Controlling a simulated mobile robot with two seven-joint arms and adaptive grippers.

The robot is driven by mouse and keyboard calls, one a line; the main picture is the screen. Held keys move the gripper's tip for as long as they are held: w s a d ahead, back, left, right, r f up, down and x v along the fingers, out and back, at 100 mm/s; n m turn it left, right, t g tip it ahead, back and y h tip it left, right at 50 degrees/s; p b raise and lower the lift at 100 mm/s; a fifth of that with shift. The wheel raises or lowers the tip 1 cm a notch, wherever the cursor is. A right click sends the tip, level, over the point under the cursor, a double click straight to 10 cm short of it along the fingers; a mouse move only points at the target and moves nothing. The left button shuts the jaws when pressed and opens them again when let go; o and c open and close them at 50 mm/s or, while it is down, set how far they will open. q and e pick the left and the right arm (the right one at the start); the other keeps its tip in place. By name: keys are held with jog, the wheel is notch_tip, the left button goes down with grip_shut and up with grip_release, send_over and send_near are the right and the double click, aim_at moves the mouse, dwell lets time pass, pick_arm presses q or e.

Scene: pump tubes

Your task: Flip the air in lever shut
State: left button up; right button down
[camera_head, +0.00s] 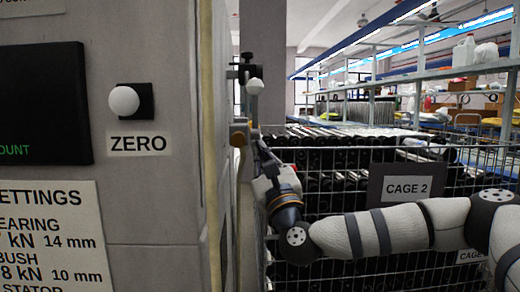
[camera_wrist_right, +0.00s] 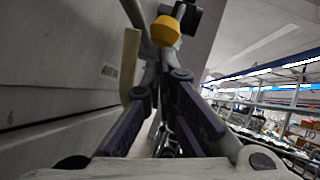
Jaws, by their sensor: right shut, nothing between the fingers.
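A fitting with black parts (camera_head: 246,70) and a small white ball (camera_head: 254,87) is on the far side edge of the grey cabinet. Below it is a brass-yellow part (camera_head: 238,134). A yellow knob-like piece (camera_wrist_right: 165,31) shows beyond my fingertips in the right wrist view. No label shows which part is the air in lever, and its position cannot be told. My right gripper (camera_wrist_right: 165,76) is shut and empty, pointing up along the cabinet side. In the head view it (camera_head: 259,147) is close beside the brass-yellow part; contact cannot be told. My left gripper is out of view.
The grey cabinet (camera_head: 150,190) fills the left, with a white ZERO knob (camera_head: 124,100) and a dark display (camera_head: 40,105). A wire cage (camera_head: 350,160) of dark tubes, signed CAGE 2 (camera_head: 408,189), stands behind my right arm. Shelving (camera_head: 440,75) is farther back.

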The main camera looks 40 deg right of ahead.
pick_arm(q)
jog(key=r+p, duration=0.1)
jog(key=p, duration=0.1)
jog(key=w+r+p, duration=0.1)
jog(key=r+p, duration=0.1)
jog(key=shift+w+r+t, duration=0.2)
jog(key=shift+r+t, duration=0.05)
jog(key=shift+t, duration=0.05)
pick_arm(e)
jog(key=shift+m+g, duration=0.4)
jog(key=shift+g, duration=0.3)
jog(key=r, duration=0.2)
jog(key=s+r, duration=0.1)
jog(key=r, duration=0.1)
jog(key=shift+a, duration=0.3)
